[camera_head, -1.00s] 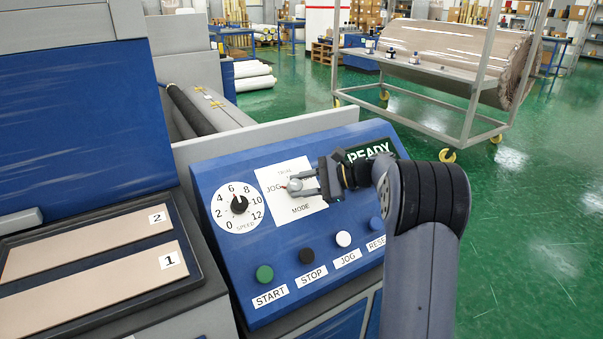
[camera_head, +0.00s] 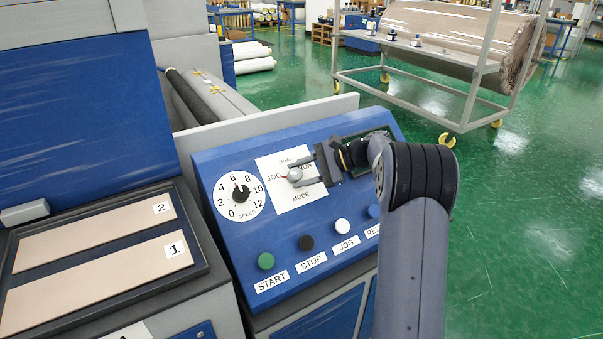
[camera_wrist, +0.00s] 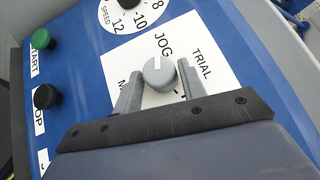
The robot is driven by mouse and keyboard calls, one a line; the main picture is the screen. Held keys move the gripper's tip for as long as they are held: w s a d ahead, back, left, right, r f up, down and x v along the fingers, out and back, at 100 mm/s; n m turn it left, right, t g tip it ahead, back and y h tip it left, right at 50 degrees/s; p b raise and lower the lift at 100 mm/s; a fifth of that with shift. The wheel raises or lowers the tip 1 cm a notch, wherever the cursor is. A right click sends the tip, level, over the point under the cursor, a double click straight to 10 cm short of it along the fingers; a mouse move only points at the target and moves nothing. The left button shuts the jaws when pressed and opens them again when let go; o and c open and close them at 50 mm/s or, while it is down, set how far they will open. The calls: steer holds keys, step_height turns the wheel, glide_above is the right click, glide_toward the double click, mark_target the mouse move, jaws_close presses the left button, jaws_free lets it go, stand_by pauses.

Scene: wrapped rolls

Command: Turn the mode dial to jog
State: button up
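The mode dial (camera_head: 295,175) is a grey round knob on a white plate (camera_head: 284,160) marked JOG, TRIAL, RUN and MODE. In the wrist view the dial (camera_wrist: 159,76) has a white line facing the JOG label; in the head view a small red mark shows on its JOG side. My gripper (camera_head: 299,174) is open at the dial, one finger on each side. In the wrist view my gripper (camera_wrist: 158,72) shows gaps between both fingers and the knob. The RUN label is partly covered by my gripper in the head view.
The speed dial (camera_head: 240,194) is left of the mode plate. Green START (camera_head: 266,261), black STOP (camera_head: 305,242) and white JOG (camera_head: 342,226) buttons sit below on the sloped blue panel (camera_head: 285,220). A wheeled rack (camera_head: 440,80) stands behind right.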

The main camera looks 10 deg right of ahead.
steer(key=shift+o, duration=1.4)
steer(key=p+v, duration=0.1)
steer(key=v, duration=0.9)
steer(key=shift+d, duration=0.35)
steer(key=shift+s+r, duration=0.1)
steer(key=b+x, duration=0.1)
steer(key=x, duration=1)
steer(key=shift+r, duration=0.1)
steer(key=shift+d+t+b, duration=0.1)
steer(key=shift+t+b, duration=0.2)
steer(key=shift+b, duration=0.05)
